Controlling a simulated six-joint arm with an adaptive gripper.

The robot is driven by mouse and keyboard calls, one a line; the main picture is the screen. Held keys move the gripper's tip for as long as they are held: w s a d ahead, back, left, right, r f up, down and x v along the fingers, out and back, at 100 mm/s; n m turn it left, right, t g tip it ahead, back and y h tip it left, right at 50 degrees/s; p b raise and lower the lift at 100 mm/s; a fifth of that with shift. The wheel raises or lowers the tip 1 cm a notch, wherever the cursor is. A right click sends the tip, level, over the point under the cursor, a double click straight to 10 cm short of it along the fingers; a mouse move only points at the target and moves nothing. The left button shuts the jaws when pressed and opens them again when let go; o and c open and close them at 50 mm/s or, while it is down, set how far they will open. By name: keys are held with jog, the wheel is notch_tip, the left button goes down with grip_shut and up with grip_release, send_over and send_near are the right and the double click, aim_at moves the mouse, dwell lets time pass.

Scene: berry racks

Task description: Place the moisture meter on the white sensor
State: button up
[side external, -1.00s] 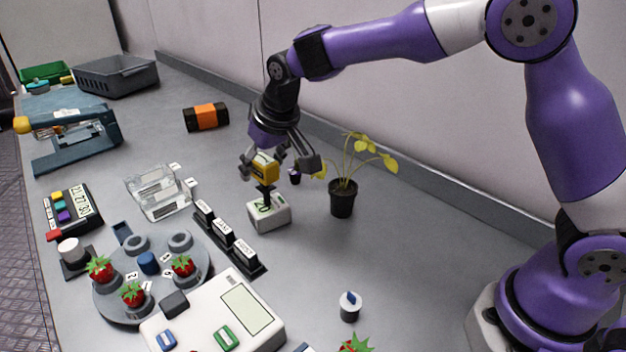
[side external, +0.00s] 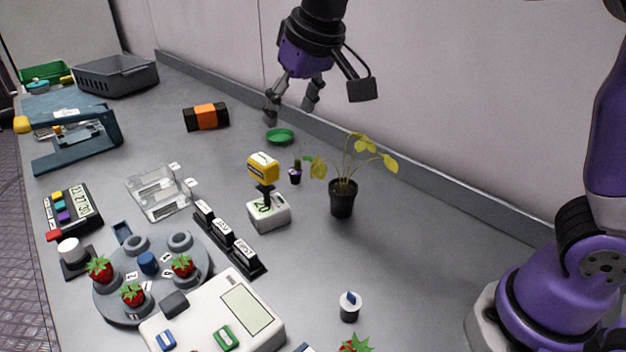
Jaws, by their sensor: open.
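The moisture meter (side external: 264,167), with a yellow head and a dark stem, stands upright on top of the white sensor (side external: 270,215). The white sensor is a small white block with a dark number on its top, resting on the grey bench. My gripper (side external: 291,113) is open and empty. It is above and behind the meter, apart from it, with its fingers pointing down toward the bench near a green dish.
A potted plant (side external: 342,198) with yellow leaves stands right of the sensor. A small purple pot (side external: 295,175) and the green dish (side external: 280,135) sit behind it. A black labelled rack (side external: 229,240) lies close at front left. Bench space right of the plant is clear.

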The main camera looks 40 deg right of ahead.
jog(key=s+d+f, duration=0.2)
jog(key=s+d, duration=0.2)
jog(key=s, duration=0.4)
jog(key=s+d+f, duration=0.3)
jog(key=s+d, duration=0.1)
jog(key=s, duration=0.5)
jog(key=shift+f+t, duration=0.2)
jog(key=shift+t, duration=0.2)
